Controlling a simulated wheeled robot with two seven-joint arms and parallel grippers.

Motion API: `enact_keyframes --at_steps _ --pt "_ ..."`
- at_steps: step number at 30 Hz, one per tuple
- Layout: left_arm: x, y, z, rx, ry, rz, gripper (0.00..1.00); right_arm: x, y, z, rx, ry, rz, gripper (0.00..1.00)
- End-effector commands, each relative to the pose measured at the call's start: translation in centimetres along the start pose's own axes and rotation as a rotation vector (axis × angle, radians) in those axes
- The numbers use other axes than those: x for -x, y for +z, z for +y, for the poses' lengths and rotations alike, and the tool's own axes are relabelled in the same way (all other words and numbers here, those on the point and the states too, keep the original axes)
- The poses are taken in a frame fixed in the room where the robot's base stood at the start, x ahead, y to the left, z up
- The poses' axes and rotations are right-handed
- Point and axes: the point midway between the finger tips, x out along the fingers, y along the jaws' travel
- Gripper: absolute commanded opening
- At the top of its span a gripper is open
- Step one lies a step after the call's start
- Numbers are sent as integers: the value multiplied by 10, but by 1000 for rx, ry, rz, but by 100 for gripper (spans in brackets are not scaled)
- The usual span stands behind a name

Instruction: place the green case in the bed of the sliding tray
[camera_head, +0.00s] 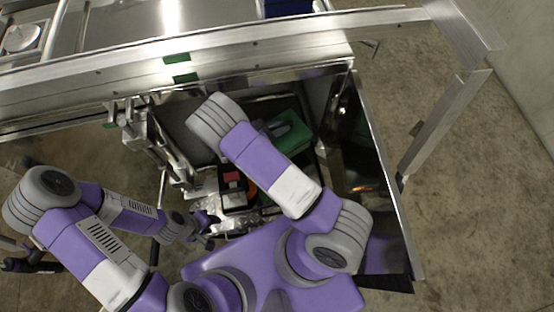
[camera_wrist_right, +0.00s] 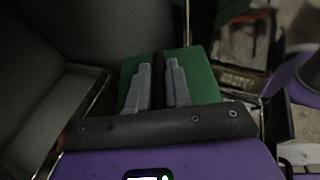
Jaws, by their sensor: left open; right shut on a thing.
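The green case (camera_head: 291,133) shows in the head view inside the open trailer compartment, partly hidden by my right arm. My right gripper (camera_head: 268,127) is at its left side. In the right wrist view, the two grey fingers of the right gripper (camera_wrist_right: 161,72) close on a dark part in front of the green case (camera_wrist_right: 203,80), seemingly its handle. The sliding tray seems to be the metal-edged bed (camera_head: 322,165) around the case; whether the case rests on it I cannot tell. My left gripper (camera_head: 209,224) is open and empty, low at the left of the compartment.
A black box with red and orange contents (camera_head: 234,188) stands left of my right arm. An open metal door (camera_head: 384,165) bounds the compartment at the right. The trailer's rail (camera_head: 250,55) crosses the top. Bare floor (camera_head: 470,210) lies to the right.

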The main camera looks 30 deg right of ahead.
Motion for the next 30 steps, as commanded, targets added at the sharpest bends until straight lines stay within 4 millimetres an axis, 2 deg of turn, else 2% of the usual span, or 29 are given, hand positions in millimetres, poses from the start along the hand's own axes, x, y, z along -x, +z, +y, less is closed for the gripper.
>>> enact_keyframes --at_steps 5,13,20,27,30 --pt "-7 0 -2 0 0 0 43 -4 -10 1 -2 0 -5 0" --pt "-18 -1 -7 0 0 0 43 -17 -52 0 -1 0 -5 0" --pt "-21 -1 -8 0 0 0 43 -21 -66 1 -2 1 -5 0" --pt "-29 -1 -11 0 0 0 43 -30 -94 0 0 1 -5 0" --pt "-30 -1 -11 0 0 0 43 -31 -99 1 -2 1 -4 0"
